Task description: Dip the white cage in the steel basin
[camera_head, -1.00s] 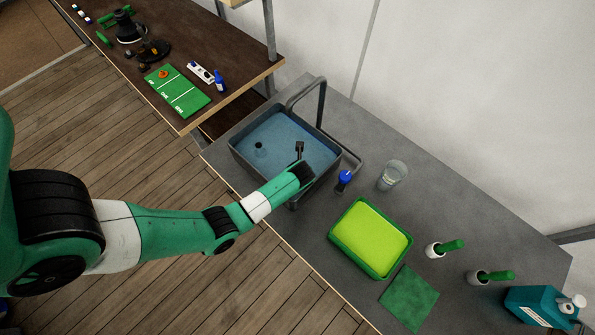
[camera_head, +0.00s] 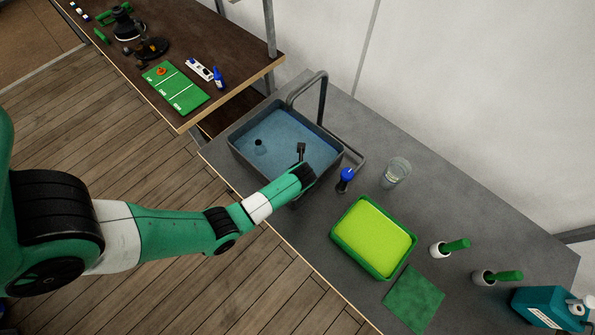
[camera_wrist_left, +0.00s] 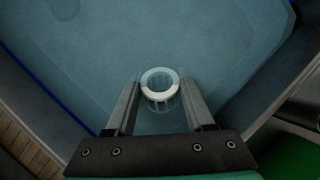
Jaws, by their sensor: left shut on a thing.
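The steel basin (camera_head: 310,127) is set in the grey counter and holds bluish water. My left gripper (camera_head: 300,152) reaches over its near right side, pointing down into it. In the left wrist view, the gripper (camera_wrist_left: 160,92) is shut on the white cage (camera_wrist_left: 160,94), which sits between the two fingers. The cage shows a bright white ring with faint, see-through bars, against the water of the basin. How deep it sits in the water I cannot tell. The head view does not show the cage clearly. My right gripper is in neither view.
A bent grey tap (camera_head: 323,100) stands at the basin's back right. A blue-capped bottle (camera_head: 345,178), a glass (camera_head: 396,172) and a green tray with yellow-green contents (camera_head: 384,272) stand right of the basin. A dark table (camera_head: 225,97) with small items lies behind left.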

